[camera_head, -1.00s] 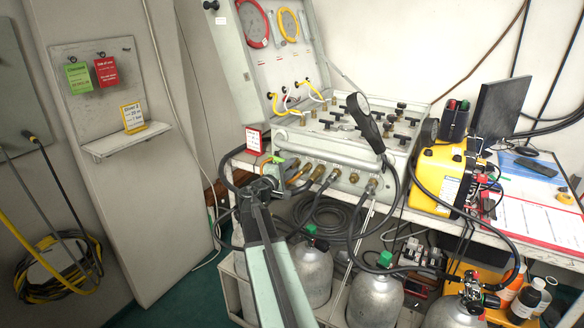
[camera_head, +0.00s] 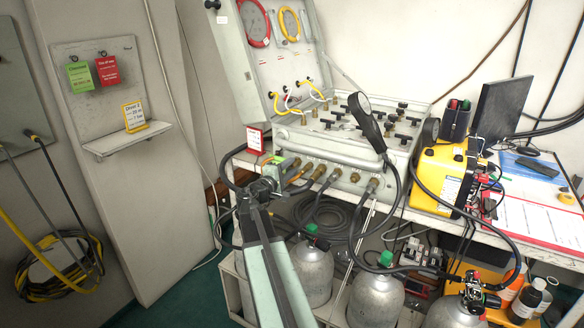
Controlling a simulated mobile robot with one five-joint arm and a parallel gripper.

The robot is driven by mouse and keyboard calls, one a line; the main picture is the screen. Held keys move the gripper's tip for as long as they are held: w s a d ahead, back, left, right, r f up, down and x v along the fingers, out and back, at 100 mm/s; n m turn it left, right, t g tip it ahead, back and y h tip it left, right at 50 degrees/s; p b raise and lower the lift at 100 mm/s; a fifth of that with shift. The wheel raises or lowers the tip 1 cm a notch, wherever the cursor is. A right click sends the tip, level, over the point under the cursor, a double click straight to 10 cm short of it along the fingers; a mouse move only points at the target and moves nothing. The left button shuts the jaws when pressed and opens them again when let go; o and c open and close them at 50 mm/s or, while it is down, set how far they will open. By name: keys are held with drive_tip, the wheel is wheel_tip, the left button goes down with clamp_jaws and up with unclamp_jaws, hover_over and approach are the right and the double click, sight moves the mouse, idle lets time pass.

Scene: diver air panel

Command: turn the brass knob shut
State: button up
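The grey air panel (camera_head: 345,158) stands open on the bench. Several brass fittings (camera_head: 320,171) line its front face, some with hoses. I cannot tell which of them is the brass knob; it may be hidden behind my gripper. My arm reaches up from the bottom of the head view. My gripper (camera_head: 277,168) is at the left end of the panel's front face, close to the leftmost fittings. Its fingertips are small and partly covered by my own wrist, so I cannot see whether they touch or hold anything.
A red-edged card (camera_head: 254,139) stands just left of the panel. Grey cylinders (camera_head: 313,274) stand below the bench, with black hoses (camera_head: 322,212) looped above them. A yellow case (camera_head: 436,178) is on the right. A wall shelf (camera_head: 128,139) is at left.

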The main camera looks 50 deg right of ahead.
drive_tip(key=v, duration=0.6)
drive_tip(key=shift+a, duration=0.4)
